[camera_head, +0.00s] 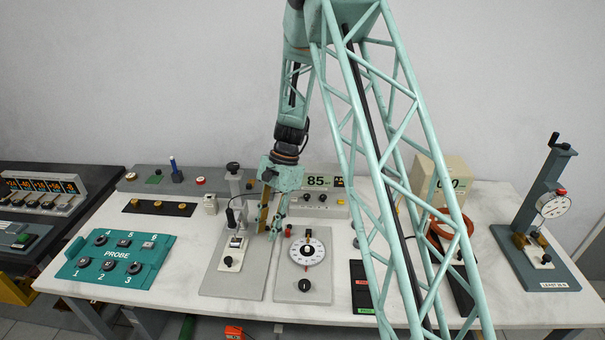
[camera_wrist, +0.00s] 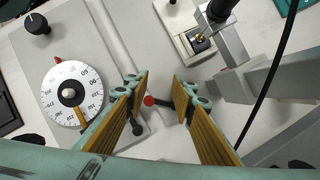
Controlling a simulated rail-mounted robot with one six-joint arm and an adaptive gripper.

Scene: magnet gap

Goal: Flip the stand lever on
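My gripper (camera_head: 274,231) points down over the bench, between the grey stand and the dial plate. In the wrist view its two ochre-padded fingers (camera_wrist: 161,95) are apart, with nothing held. The grey stand's column (camera_wrist: 228,45) rises to the right in the wrist view. A white box with a small toggle (camera_wrist: 200,40) sits on the stand's base.
The white dial (camera_head: 307,251) is close beside my gripper. A black cable (camera_wrist: 275,75) hangs near the column. A teal PROBE panel (camera_head: 118,258) lies to the left, and a gauge stand (camera_head: 540,215) stands at the right. My lattice arm hides some of the bench.

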